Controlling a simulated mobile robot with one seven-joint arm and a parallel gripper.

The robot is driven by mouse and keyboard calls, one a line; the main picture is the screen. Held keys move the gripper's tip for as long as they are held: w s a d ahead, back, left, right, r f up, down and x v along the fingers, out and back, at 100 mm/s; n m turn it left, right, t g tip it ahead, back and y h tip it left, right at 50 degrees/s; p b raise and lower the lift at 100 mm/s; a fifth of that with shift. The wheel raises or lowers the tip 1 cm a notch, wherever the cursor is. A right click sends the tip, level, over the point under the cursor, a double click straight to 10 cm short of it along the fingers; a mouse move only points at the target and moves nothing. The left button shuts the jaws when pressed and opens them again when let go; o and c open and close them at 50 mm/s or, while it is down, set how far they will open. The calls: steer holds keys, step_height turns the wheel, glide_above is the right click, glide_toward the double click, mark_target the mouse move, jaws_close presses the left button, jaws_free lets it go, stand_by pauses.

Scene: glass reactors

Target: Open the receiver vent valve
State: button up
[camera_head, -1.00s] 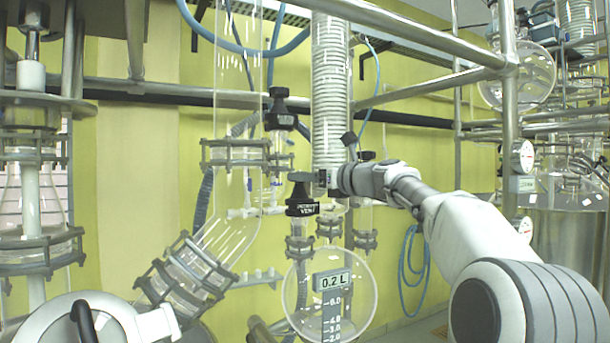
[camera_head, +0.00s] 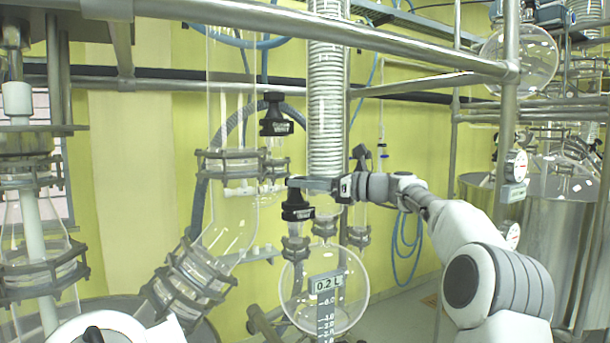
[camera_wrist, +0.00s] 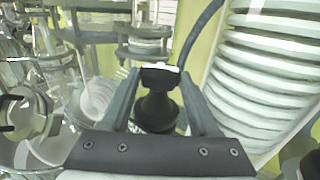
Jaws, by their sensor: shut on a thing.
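The receiver vent valve (camera_head: 298,209) is a black knobbed body with a white-lettered label, above the round glass receiver (camera_head: 350,297) marked 0.2 L. My gripper (camera_head: 297,183) reaches in from the right at the top of this valve, fingers pointing left. In the wrist view, my gripper (camera_wrist: 160,75) has a finger on each side of the valve's black handle (camera_wrist: 158,82). It is shut on this handle. The fingers hide the handle's top in the head view, so its turn angle cannot be told.
A ribbed hose or coil column (camera_head: 327,100) stands right behind the gripper and fills the right of the wrist view (camera_wrist: 265,75). A second black valve (camera_head: 276,115) sits higher left. A metal rail (camera_head: 400,40) crosses above my arm. Clamped glass tubing (camera_head: 190,280) lies lower left.

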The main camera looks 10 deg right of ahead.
stand_by(0.4)
steer(key=o, duration=1.4)
steer(key=shift+s+a, duration=0.1)
steer(key=shift+d+r, duration=0.1)
steer(key=shift+d, duration=0.15)
